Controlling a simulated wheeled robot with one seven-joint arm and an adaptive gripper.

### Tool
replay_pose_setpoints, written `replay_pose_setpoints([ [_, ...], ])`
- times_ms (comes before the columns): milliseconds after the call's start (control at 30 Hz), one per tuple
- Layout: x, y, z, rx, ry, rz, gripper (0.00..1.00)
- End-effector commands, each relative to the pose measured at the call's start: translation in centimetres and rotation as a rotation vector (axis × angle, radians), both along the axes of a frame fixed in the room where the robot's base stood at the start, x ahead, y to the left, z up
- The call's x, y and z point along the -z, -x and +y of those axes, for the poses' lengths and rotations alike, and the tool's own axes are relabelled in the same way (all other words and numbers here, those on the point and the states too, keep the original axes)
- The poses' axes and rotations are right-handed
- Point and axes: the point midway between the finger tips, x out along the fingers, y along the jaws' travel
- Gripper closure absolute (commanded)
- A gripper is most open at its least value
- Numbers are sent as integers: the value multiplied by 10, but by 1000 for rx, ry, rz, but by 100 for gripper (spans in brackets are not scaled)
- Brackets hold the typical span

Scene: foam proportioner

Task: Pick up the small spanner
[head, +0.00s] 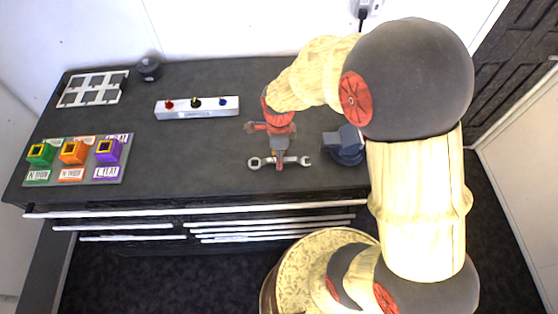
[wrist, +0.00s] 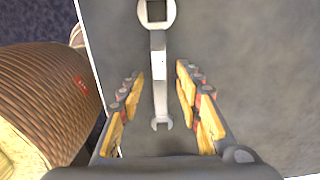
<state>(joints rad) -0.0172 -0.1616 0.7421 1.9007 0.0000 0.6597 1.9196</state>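A grey metal spanner (head: 296,160) lies flat near the front edge of the dark bench (head: 215,160) in the head view, its length running left to right. My gripper (head: 279,164) points down over the middle of it and hides part of the shaft. In the wrist view the spanner (wrist: 159,62) runs lengthwise between the fingers of my gripper (wrist: 161,78), ring end at the top, open jaw at the bottom. The fingers are apart, with a gap on each side of the shaft. How high they are above the bench is hard to tell.
A blue-grey vice-like block (head: 345,146) stands right of the spanner. A silver box with coloured knobs (head: 197,107) sits behind to the left. A board with green, orange and purple sockets (head: 75,160), a white gridded tray (head: 93,88) and a dark round part (head: 149,69) are farther left.

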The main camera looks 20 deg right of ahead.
Motion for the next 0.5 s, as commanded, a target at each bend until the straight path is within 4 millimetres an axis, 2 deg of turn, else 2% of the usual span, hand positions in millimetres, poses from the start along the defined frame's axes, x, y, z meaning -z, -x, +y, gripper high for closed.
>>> replay_pose_setpoints([
  [500, 4, 0, 0, 0, 0, 0, 65],
])
